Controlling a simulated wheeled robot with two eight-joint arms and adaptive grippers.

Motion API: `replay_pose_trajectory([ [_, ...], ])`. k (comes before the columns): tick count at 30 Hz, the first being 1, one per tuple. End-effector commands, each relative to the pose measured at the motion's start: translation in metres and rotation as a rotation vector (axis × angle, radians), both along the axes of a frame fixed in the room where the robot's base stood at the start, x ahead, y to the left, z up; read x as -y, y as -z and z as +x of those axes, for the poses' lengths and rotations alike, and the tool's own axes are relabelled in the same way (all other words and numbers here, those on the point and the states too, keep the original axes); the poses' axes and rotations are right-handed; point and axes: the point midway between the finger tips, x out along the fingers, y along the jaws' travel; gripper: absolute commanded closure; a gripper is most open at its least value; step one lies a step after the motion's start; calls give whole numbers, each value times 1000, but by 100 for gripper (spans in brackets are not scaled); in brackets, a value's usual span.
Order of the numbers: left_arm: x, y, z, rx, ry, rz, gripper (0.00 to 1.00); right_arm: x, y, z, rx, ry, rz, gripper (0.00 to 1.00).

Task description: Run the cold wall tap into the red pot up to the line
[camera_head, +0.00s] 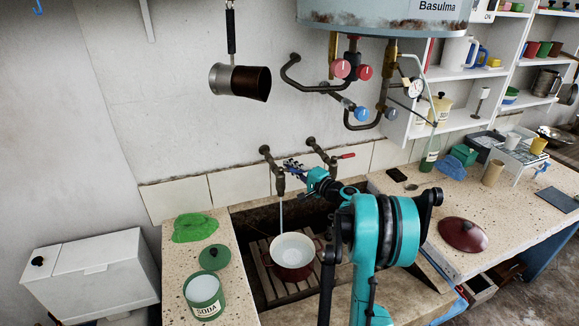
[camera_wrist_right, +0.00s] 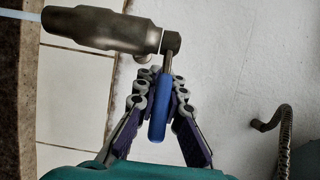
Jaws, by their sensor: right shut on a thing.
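The red pot (camera_head: 293,270) stands on the slatted rack in the trough, its white inside facing up. I cannot make out a line in it or the water level. The cold wall tap (camera_head: 279,180) is above it, and a pale thin stream of water (camera_head: 281,212) falls from its spout towards the pot. In the right wrist view the tap body (camera_wrist_right: 105,28) has a blue lever (camera_wrist_right: 158,108). My right gripper (camera_head: 296,168) is at this tap, its fingers (camera_wrist_right: 157,92) shut around the blue lever. My left gripper is not in view.
A second wall tap with a red lever (camera_head: 346,156) is just right. My right arm reaches across the trough (camera_head: 262,292). A dark red lid (camera_head: 463,235) lies on the right counter. A green SODA tin (camera_head: 205,306) and green cloth (camera_head: 194,228) occupy the left ledge.

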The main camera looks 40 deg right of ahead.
Motion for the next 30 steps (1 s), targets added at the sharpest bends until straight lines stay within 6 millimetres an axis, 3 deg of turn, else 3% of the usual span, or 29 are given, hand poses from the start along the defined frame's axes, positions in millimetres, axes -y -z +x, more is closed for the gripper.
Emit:
replay_pose_trajectory([
  [5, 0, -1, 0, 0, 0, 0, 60, 2, 0, 4, 1, -60, 1, 100],
  [15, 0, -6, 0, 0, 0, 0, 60, -1, -1, 17, 1, -363, 3, 100],
  [27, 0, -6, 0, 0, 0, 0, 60, -3, -1, 18, 2, -405, 3, 100],
  [30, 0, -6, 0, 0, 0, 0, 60, -3, -1, 17, 2, -405, 3, 69],
])
